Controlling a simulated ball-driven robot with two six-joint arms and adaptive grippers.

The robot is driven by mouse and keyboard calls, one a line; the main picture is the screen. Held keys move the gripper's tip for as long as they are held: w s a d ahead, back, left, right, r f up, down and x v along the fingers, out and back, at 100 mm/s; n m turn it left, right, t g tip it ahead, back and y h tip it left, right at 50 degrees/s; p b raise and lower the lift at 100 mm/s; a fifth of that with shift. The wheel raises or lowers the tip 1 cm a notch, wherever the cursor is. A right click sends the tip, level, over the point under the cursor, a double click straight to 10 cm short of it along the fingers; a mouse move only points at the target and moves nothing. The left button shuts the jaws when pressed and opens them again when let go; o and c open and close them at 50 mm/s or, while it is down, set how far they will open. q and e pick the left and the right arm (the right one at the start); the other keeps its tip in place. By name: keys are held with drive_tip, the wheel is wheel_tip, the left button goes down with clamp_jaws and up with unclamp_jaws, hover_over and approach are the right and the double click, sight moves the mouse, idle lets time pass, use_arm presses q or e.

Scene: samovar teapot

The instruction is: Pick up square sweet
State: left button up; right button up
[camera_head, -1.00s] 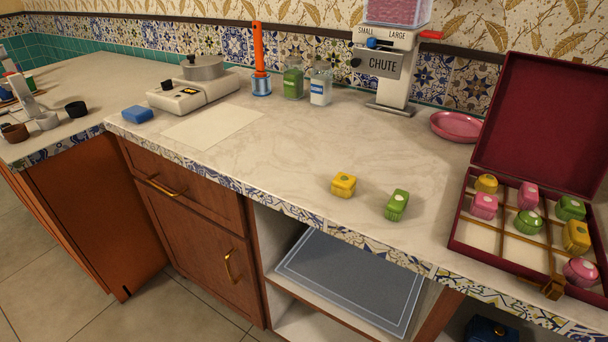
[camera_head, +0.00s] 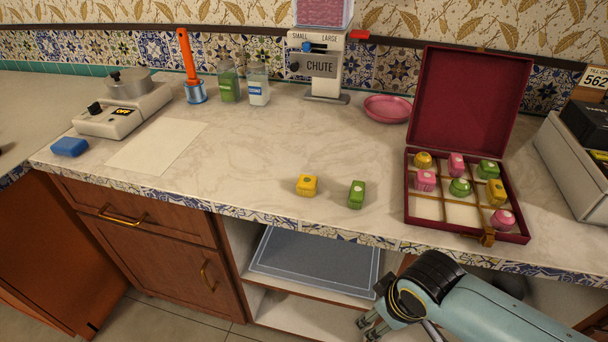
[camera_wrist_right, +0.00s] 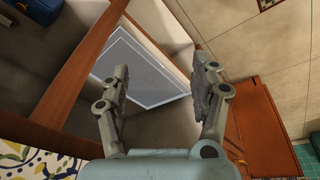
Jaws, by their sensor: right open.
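A yellow square sweet (camera_head: 307,185) and a green square sweet (camera_head: 356,194) stand apart on the countertop near its front edge. More sweets, pink, green and yellow, square and round, sit in the compartments of the open dark red box (camera_head: 424,223); a yellow square one (camera_head: 496,192) is at its right side. My right gripper (camera_head: 367,327) is in front of the counter and below its top, by the open shelves. In the right wrist view it is open and empty (camera_wrist_right: 158,92). My left gripper is not in view.
A pink plate (camera_head: 388,108) and a chute dispenser (camera_head: 322,68) stand at the back.

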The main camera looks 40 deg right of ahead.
drive_tip(key=w+r+m+p, duration=0.1)
drive_tip(key=w+r+p, duration=0.15)
drive_tip(key=r, duration=0.65)
drive_tip(key=w+r+m+p, duration=0.15)
drive_tip(key=w+r, duration=0.25)
drive_tip(key=r, duration=0.6)
wheel_tip(320, 180, up, 5)
drive_tip(key=m+g+y+p, duration=0.1)
drive_tip(key=m+g+p, duration=0.15)
drive_tip(key=m, duration=0.55)
hover_over(306, 183)
drive_tip(key=f, duration=0.5)
drive_tip(key=shift+w+d+f+b, duration=0.15)
drive_tip(key=shift+w+f+b, duration=0.1)
drive_tip(key=shift+f+b, duration=0.1)
drive_tip(key=shift+n, duration=0.25)
wheel_tip(306, 183, down, 5)
drive_tip(key=shift+s, duration=0.15)
drive_tip(key=shift+c, duration=0.4)
drive_tip(key=c, duration=1)
drive_tip(key=shift+r, duration=0.15)
